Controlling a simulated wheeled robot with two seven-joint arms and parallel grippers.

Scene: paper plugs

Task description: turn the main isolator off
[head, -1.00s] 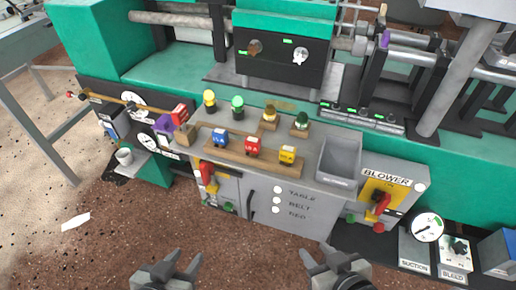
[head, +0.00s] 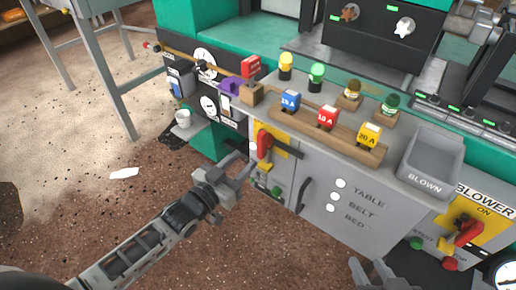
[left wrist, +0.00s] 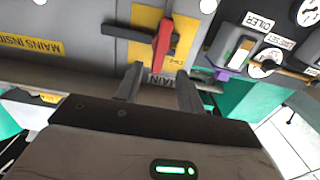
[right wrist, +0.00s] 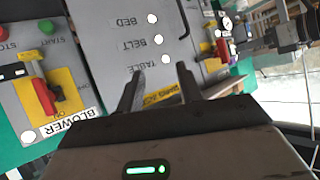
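The main isolator is a red handle (head: 264,144) on a yellow plate (head: 281,143) at the left end of the grey cabinet front. The handle stands roughly upright in the head view. In the left wrist view the red handle (left wrist: 164,45) is just beyond the fingertips, roughly in line with the gap between them. The plate's lettering is partly hidden. My left gripper (head: 243,172) is open and empty, in front of and slightly below the handle, apparently not touching it. My right gripper (head: 372,270) is open and empty, low in front of the cabinet.
A similar red blower handle (head: 468,233) sits on a yellow plate at the right. A dark cabinet door handle (head: 304,194) is right of the isolator. Fuses on a wooden rail (head: 330,135) and a grey bin (head: 430,165) stand on top.

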